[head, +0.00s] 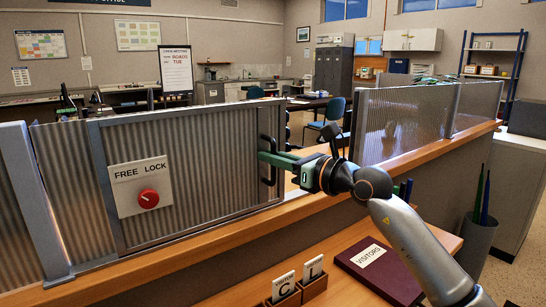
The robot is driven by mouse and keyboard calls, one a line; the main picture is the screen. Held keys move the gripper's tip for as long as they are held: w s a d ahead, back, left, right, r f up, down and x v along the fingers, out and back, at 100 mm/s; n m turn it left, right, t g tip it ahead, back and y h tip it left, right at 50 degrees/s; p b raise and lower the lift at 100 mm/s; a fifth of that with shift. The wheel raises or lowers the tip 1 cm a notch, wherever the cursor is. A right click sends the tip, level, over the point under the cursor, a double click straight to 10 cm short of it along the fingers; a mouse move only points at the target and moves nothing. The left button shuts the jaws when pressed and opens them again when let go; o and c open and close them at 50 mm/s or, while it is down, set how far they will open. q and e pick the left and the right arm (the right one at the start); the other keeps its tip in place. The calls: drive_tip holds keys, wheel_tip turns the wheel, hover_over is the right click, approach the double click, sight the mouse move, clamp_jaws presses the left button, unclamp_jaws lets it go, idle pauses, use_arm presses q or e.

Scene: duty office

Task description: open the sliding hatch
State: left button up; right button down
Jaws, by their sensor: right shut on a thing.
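The sliding hatch (215,180) is a ribbed translucent panel in a grey metal frame, standing on a wooden counter ledge. A dark vertical handle (266,147) is at its right edge. A plate marked FREE and LOCK (126,181) with a red knob (148,199) is on the panel's left part. My right gripper (268,158) has green fingers and is shut on the handle, which they partly cover. To the right of the hatch there is an open gap above the ledge, before another ribbed panel (390,128). My left gripper is not in view.
Below the ledge (330,207), a maroon visitors book (378,268) and small wooden card holders (284,300) sit on a lower shelf. A grey bin (477,245) with long items stands at the right. Chairs and desks are beyond the counter.

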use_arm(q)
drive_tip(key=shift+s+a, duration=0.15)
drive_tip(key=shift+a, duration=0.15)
use_arm(e)
drive_tip(key=shift+s+a+f, duration=0.1)
drive_tip(key=shift+s+a, duration=0.1)
drive_tip(key=shift+a, duration=0.1)
drive_tip(key=c, duration=0.9)
unclamp_jaws()
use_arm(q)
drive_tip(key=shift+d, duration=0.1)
use_arm(e)
drive_tip(key=shift+d, duration=0.1)
use_arm(q)
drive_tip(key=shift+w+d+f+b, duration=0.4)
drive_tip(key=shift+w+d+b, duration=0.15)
drive_tip(key=shift+b, duration=0.6)
use_arm(e)
drive_tip(key=v, duration=1.2)
drive_tip(key=shift+s+d, duration=0.1)
drive_tip(key=shift+s, duration=0.15)
